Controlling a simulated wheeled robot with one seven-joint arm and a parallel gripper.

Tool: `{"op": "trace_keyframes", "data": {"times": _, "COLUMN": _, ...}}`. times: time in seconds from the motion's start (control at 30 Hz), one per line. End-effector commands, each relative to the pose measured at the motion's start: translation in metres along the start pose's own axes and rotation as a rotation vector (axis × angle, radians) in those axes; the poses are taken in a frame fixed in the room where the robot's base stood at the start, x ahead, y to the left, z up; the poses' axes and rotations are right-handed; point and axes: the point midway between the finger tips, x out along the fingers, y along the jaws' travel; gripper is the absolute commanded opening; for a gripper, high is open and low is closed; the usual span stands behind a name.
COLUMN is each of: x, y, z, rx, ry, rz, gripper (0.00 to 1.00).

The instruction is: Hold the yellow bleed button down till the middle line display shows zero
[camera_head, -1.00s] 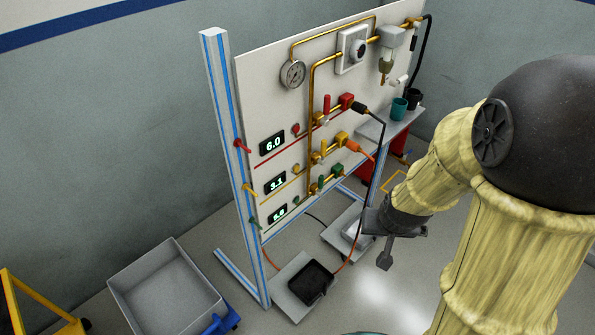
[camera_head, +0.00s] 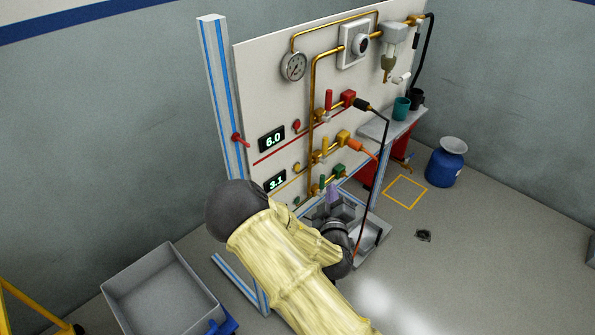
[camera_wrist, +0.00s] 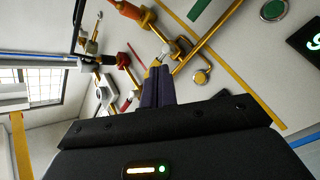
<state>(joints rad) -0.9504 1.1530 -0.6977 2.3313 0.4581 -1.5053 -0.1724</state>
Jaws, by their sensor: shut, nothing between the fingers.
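The yellow bleed button (camera_head: 297,168) sits on the white panel beside the middle line display (camera_head: 275,184), which reads 3.1. In the wrist view the yellow button (camera_wrist: 202,77) is a round cap in a metal ring, right of my fingertips. My gripper (camera_head: 333,193) is in front of the panel's lower part, right of and below the button in the head view. In the wrist view my gripper (camera_wrist: 157,70) has its purple fingers together, empty, pointing at the pipes and fittings. The fingers look apart from the button. My arm hides the panel's lower left, including the bottom display.
A red button (camera_head: 296,125) and a display reading 6.0 (camera_head: 272,139) are above. Valve handles, brass pipes and an orange plug (camera_head: 357,147) stick out to the right. A green button (camera_wrist: 273,10) and part of a display (camera_wrist: 308,38) are in the wrist view.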

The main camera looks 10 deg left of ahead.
Motion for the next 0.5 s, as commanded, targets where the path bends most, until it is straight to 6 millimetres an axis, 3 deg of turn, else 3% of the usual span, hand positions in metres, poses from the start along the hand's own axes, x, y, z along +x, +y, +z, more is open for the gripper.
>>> {"op": "trace_keyframes", "data": {"times": 0.1, "x": -0.0008, "y": -0.0040, "z": -0.0080, "rx": -0.027, "ry": 0.050, "rz": 0.003, "gripper": 0.00}}
{"op": "trace_keyframes", "data": {"times": 0.5, "x": 0.0012, "y": -0.0051, "z": -0.0095, "rx": -0.024, "ry": 0.048, "rz": 0.003, "gripper": 0.00}}
